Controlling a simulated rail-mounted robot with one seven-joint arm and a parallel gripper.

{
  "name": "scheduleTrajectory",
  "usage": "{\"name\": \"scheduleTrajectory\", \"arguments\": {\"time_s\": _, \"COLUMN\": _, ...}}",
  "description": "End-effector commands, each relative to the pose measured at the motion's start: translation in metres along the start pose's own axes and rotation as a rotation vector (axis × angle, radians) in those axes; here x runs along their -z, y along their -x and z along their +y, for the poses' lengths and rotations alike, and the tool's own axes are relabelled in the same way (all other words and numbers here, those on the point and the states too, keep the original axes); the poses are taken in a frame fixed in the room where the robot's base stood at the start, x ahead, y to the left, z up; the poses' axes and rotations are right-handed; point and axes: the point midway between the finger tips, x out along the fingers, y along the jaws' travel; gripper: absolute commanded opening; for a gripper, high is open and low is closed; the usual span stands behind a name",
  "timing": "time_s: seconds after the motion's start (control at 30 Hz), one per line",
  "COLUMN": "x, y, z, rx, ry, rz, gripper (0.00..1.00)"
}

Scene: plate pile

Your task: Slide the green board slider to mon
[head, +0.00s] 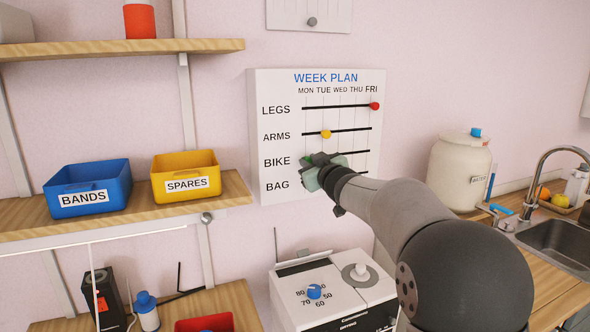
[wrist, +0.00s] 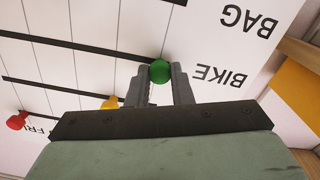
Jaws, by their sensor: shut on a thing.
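The white week plan board (head: 257,140) hangs on the wall, with day columns MON to FRI and rows LEGS, ARMS, BIKE and BAG. The green slider (wrist: 160,71) is a round knob at the BIKE-label end of its track, at or close to the MON column. My gripper (wrist: 160,76) is shut on it, one finger on each side. In the head view a bit of green (head: 307,160) shows at my gripper (head: 315,166), which hides much of the BIKE track.
A yellow slider (head: 326,134) sits on the ARMS track and a red slider (head: 375,106) at the FRI end of LEGS. The yellow bin (head: 186,162) stands on a shelf left of the board. A white appliance (head: 335,290) stands below it.

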Motion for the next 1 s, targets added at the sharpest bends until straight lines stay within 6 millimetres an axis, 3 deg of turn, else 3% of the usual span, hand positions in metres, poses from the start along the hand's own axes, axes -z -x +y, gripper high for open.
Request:
{"name": "scheduleTrajectory", "arguments": {"time_s": 0.27, "x": 0.001, "y": -0.001, "z": -0.005, "rx": 0.006, "ry": -0.002, "rz": -0.001, "gripper": 0.0}}
{"name": "scheduleTrajectory", "arguments": {"time_s": 0.3, "x": 0.001, "y": -0.001, "z": -0.005, "rx": 0.007, "ry": -0.002, "rz": -0.001, "gripper": 0.23}}
{"name": "scheduleTrajectory", "arguments": {"time_s": 0.37, "x": 0.001, "y": -0.001, "z": -0.005, "rx": 0.007, "ry": -0.001, "rz": 0.0, "gripper": 0.39}}
{"name": "scheduleTrajectory", "arguments": {"time_s": 0.4, "x": 0.001, "y": -0.001, "z": -0.005, "rx": 0.006, "ry": -0.001, "rz": 0.0, "gripper": 0.43}}
{"name": "scheduleTrajectory", "arguments": {"time_s": 0.77, "x": 0.001, "y": 0.006, "z": -0.003, "rx": 0.002, "ry": -0.001, "rz": 0.001, "gripper": 0.43}}
{"name": "scheduleTrajectory", "arguments": {"time_s": 1.0, "x": 0.0, "y": 0.052, "z": -0.002, "rx": 0.0, "ry": -0.001, "rz": 0.001, "gripper": 0.43}}
